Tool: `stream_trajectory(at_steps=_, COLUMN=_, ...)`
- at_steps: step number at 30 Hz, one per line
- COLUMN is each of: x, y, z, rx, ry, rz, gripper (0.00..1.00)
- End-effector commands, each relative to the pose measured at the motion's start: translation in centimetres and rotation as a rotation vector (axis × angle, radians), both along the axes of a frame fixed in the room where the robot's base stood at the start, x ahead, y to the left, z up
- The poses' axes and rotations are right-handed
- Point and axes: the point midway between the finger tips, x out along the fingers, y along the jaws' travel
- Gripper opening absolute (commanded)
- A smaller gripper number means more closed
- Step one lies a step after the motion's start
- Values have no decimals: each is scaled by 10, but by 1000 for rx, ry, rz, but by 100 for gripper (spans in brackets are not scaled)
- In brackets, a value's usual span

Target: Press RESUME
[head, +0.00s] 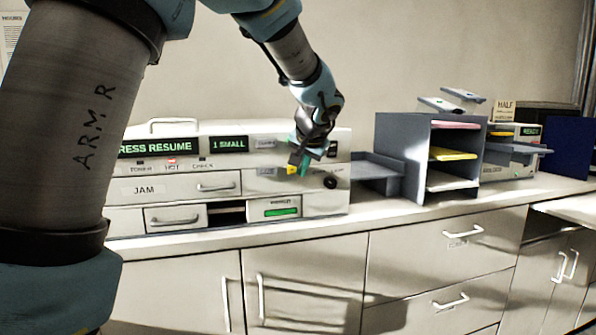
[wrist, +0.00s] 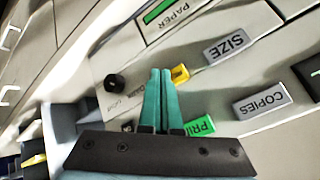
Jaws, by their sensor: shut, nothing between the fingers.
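The copier (head: 262,215) stands on the counter, and its display (head: 160,147) reads "PRESS RESUME". A small yellow button (head: 292,170) sits on its front panel; in the wrist view the yellow button (wrist: 181,73) is partly covered by a fingertip and its lettering is too small to read. My gripper (head: 303,168) is shut and empty in front of the panel. In the wrist view my gripper's teal fingertips (wrist: 160,73) are together, just left of the yellow button. I cannot tell whether they touch the panel.
Around the yellow button are grey SIZE (wrist: 226,46) and COPIES (wrist: 262,101) buttons, a green button (wrist: 202,127) partly hidden by my gripper, and a black knob (wrist: 114,84). A grey paper sorter (head: 398,160) stands right of the copier.

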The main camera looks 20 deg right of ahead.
Motion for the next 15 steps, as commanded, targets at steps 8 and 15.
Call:
stream_trajectory(at_steps=8, x=3, y=-1, z=0, rx=0, ry=0, rz=0, gripper=0)
stream_trajectory(at_steps=15, x=6, y=-1, z=0, rx=1, ry=0, rz=-1, gripper=0)
